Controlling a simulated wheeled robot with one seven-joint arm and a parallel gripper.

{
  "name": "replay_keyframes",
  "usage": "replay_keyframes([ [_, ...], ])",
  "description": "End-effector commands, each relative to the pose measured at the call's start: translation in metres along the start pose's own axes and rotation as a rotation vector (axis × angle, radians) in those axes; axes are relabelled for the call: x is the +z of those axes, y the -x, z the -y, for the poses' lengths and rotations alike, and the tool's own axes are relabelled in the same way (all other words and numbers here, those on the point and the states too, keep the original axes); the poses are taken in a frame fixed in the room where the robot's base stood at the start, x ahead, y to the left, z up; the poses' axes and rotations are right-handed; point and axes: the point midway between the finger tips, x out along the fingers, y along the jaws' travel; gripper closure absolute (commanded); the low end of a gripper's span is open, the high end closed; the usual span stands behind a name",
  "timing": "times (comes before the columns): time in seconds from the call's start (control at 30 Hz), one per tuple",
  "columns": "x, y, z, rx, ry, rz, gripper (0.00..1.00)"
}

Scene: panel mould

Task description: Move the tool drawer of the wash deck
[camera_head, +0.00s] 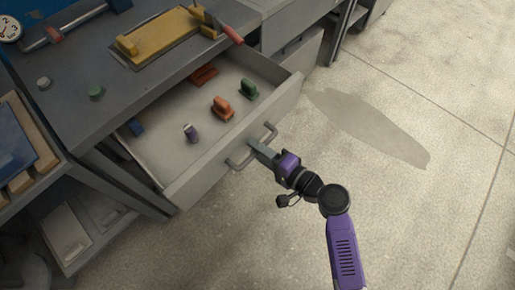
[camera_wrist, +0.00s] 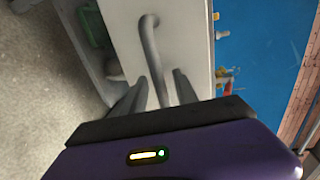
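The tool drawer (camera_head: 185,191) of the grey wash deck (camera_head: 68,118) stands pulled well out, its inside showing. A grey bar handle (camera_head: 238,165) runs along its front. My gripper (camera_head: 258,149) is at the middle of this handle. In the wrist view, the handle (camera_wrist: 148,40) passes between the two dark fingers of my gripper (camera_wrist: 160,82). The fingers are apart, with a narrow gap seen beside the bar. The drawer front (camera_wrist: 186,35) is just beyond them. The part of the handle nearest my palm is hidden.
In the drawer lie an orange tool (camera_head: 222,108), a green one (camera_head: 249,90) and a purple-grey piece (camera_head: 191,133). A yellow float (camera_head: 165,34) lies on the deck top. A shelf (camera_head: 88,228) is at the left. The floor (camera_head: 400,100) at right is clear.

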Motion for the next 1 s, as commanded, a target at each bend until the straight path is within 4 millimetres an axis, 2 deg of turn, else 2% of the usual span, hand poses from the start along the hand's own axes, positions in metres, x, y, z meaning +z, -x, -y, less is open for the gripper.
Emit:
replay_keyframes([
  [0.2, 0.0001, -0.0006, 0.0, 0.0, 0.0, 0.0, 0.65],
  [0.4, 0.0001, -0.0004, 0.0001, 0.0, 0.0, 0.0, 1.0],
  [1.0, 0.0001, -0.0002, -0.0003, 0.0, 0.0, 0.0, 1.0],
])
